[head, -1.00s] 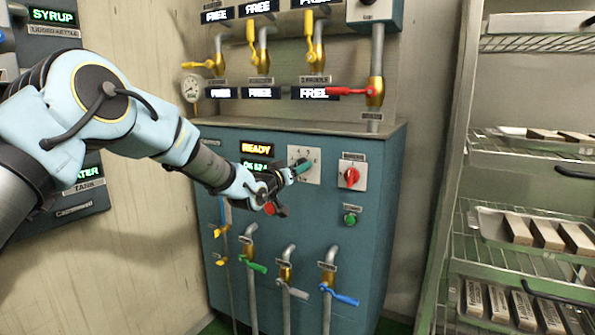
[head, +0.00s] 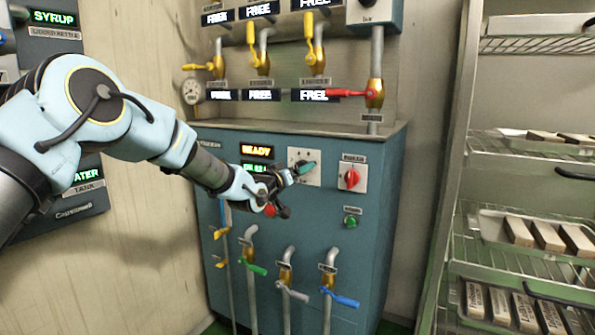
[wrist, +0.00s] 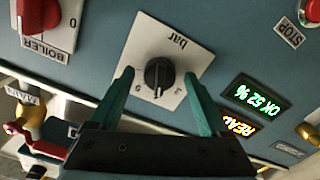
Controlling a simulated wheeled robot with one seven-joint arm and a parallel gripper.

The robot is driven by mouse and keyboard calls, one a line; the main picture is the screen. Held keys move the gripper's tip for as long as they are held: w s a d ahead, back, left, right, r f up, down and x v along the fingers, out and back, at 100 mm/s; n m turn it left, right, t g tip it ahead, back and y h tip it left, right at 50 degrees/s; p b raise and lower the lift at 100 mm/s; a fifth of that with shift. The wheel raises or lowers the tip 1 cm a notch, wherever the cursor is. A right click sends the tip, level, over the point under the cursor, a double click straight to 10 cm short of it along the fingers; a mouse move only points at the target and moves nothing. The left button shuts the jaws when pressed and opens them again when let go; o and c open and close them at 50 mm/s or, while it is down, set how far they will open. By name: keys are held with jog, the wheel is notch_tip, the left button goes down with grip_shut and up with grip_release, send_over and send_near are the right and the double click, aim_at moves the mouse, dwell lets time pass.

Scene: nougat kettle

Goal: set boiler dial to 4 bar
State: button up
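The boiler dial is a black round knob (wrist: 158,76) on a white plate marked "bar" (wrist: 178,42) in the wrist view. The plate (head: 313,179) also shows on the blue cabinet in the head view, where my gripper (head: 306,169) hides most of the knob. In the wrist view my gripper (wrist: 158,78) is open, with one teal finger on either side of the knob. Gaps show between fingers and knob; contact is not visible. A pale mark shows on the knob's lower side, but the figures around it are too small to read surely.
A red boiler switch (head: 351,178) sits right of the dial, with a green button (head: 350,221) below. Lit displays (head: 256,151) are left of it; the wrist view reads "OK 52 %" (wrist: 259,95). Valves with coloured levers (head: 345,299) stand below. A wire rack (head: 520,205) stands at right.

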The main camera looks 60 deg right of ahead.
jog(key=a, duration=1)
jog(key=shift+a+b, duration=0.35)
jog(key=shift+a, duration=0.05)
